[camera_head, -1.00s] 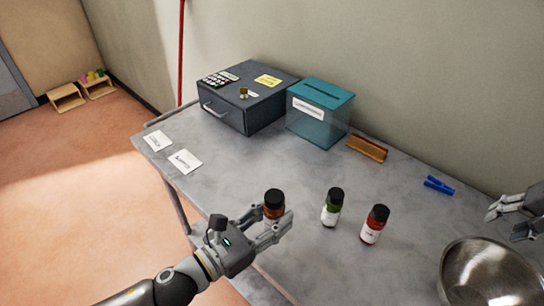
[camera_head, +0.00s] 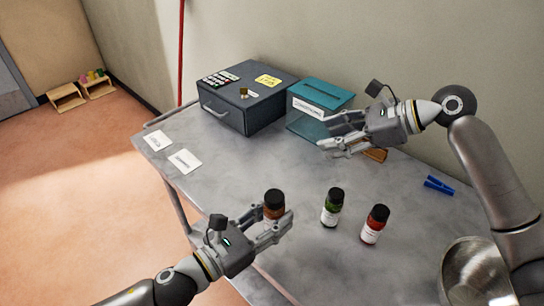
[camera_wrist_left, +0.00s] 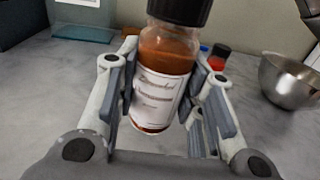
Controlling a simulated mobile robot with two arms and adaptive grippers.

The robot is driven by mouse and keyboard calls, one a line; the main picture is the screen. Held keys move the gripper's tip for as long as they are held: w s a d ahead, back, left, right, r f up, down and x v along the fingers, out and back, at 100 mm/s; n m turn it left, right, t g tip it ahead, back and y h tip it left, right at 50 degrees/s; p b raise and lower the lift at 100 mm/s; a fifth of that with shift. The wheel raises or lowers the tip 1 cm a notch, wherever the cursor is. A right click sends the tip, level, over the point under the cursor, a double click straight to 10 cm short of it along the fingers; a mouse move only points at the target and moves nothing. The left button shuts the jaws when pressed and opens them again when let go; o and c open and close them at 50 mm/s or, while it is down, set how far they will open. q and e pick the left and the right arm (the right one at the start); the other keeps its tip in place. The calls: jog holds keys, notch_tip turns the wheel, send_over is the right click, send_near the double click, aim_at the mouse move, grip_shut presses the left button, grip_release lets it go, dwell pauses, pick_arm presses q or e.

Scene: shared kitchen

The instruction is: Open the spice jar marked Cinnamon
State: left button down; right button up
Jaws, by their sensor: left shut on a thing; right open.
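A spice jar (camera_head: 274,203) with orange-brown contents and a black lid is held upright between the fingers of my left gripper (camera_head: 277,228). In the left wrist view the same jar (camera_wrist_left: 160,95) fills the middle, with a blurred label that seems to read "Ground Cinnamon". Its black lid (camera_wrist_left: 180,10) is on and partly cut off by the frame's top. I cannot tell whether the jar's base touches the table. My right gripper (camera_head: 332,143) is open and empty, above the back of the table. A green jar (camera_head: 332,208) and a red jar (camera_head: 374,224) stand to the right.
A dark keypad box (camera_head: 240,97) and a teal slotted box (camera_head: 322,93) stand at the back. My right arm partly hides a brown holder (camera_head: 376,154) and the metal bowl (camera_head: 470,272). A blue clip (camera_head: 438,185) and two white cards (camera_head: 185,161) lie on the table.

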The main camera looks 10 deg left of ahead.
jog(key=s+a+r+n+g+h, duration=0.1)
jog(key=s+a+r+n+g, duration=0.3)
jog(key=a, duration=0.6)
jog(key=r+n+t+h, duration=0.1)
jog(key=n+h, duration=0.2)
jog(key=h, duration=0.6)
send_over(272, 195)
jog(key=shift+a+r, duration=0.15)
jog(key=shift+a, duration=0.15)
jog(key=shift+d+h, duration=0.25)
jog(key=shift+h, duration=0.25)
jog(key=shift+f, duration=4)
